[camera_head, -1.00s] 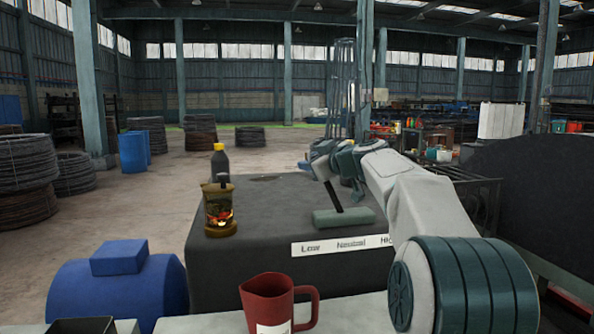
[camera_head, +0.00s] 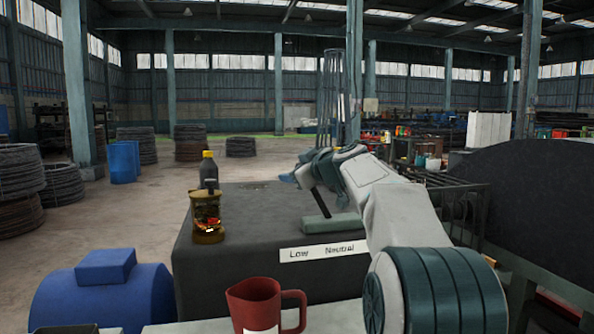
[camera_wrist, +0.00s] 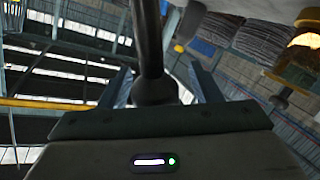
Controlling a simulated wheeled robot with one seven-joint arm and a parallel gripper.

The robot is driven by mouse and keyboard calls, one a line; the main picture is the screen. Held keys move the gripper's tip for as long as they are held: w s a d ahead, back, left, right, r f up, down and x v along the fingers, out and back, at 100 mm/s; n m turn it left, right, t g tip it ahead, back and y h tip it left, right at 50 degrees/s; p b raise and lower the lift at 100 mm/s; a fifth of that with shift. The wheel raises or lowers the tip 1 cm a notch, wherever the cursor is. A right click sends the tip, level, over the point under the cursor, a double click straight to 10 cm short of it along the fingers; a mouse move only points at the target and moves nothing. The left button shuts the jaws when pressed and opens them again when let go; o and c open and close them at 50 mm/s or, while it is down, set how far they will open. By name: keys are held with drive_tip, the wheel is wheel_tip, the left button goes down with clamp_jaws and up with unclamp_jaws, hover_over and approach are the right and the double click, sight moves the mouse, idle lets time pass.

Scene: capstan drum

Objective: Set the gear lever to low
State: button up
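The gear lever (camera_head: 320,202) is a thin dark rod rising from a grey-green base (camera_head: 345,223) on a dark block. It leans to the upper left, toward the side marked Low. A white label strip (camera_head: 322,252) on the block's front reads Low and Neutral; its right end is hidden by my arm. My gripper (camera_head: 303,172) is at the lever's upper part, which it hides in the head view. In the wrist view a dark rod with a thicker end (camera_wrist: 153,90) stands between the two spread fingers. The gripper (camera_wrist: 160,88) looks open, with gaps beside the rod.
A brass lantern-like object (camera_head: 207,218) and a dark bottle with a yellow cap (camera_head: 209,172) stand on the block's left part. A red mug (camera_head: 258,305) is in front, near a blue tank (camera_head: 105,295). A large dark disc (camera_head: 535,195) stands at right.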

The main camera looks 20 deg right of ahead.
drive_tip(key=b+v, duration=0.4)
drive_tip(key=v, duration=0.9)
drive_tip(key=shift+s+b, duration=0.4)
